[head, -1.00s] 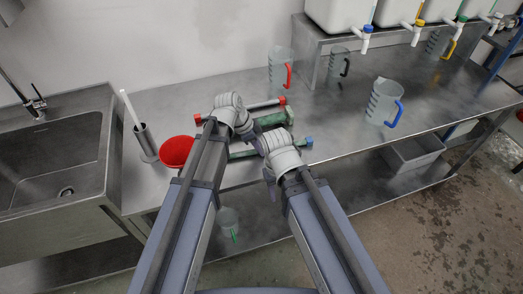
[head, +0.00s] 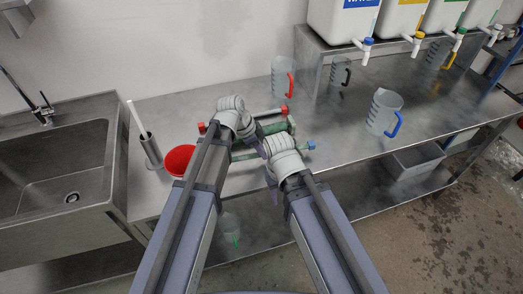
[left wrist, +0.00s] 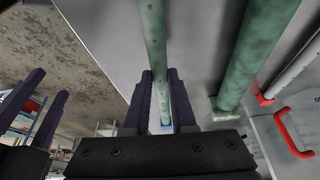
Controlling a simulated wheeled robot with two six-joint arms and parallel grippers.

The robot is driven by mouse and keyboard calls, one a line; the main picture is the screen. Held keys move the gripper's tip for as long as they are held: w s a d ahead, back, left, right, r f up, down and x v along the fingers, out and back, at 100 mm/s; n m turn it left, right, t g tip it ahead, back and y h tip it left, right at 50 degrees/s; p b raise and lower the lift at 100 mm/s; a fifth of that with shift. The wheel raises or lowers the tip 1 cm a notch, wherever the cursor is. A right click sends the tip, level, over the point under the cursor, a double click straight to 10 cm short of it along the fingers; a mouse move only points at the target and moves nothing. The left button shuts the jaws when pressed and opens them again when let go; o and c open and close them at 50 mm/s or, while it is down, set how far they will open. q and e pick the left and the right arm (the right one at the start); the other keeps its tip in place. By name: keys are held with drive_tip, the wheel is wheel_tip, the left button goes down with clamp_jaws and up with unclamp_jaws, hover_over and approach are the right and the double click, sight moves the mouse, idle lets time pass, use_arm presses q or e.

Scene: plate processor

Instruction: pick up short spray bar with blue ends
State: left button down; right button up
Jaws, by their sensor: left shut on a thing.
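The short spray bar is a thin green tube with a blue end (head: 311,145), lying on the steel counter in the head view. In the left wrist view the green tube (left wrist: 154,35) runs between the fingers of my left gripper (left wrist: 160,90), which is shut on it. Its blue tip shows just beyond them. In the head view my left gripper (head: 257,138) is partly hidden by my arms, and so is the middle of the bar. My right gripper (left wrist: 35,105) shows at the left of the left wrist view, fingers apart with nothing between them.
A thicker green bar (left wrist: 253,55) and a bar with red ends (head: 284,110) lie beside the held bar. Measuring jugs (head: 383,112) stand right; counter between is clear.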

wheel_tip(320, 180, up, 15)
drive_tip(key=p, duration=1.4)
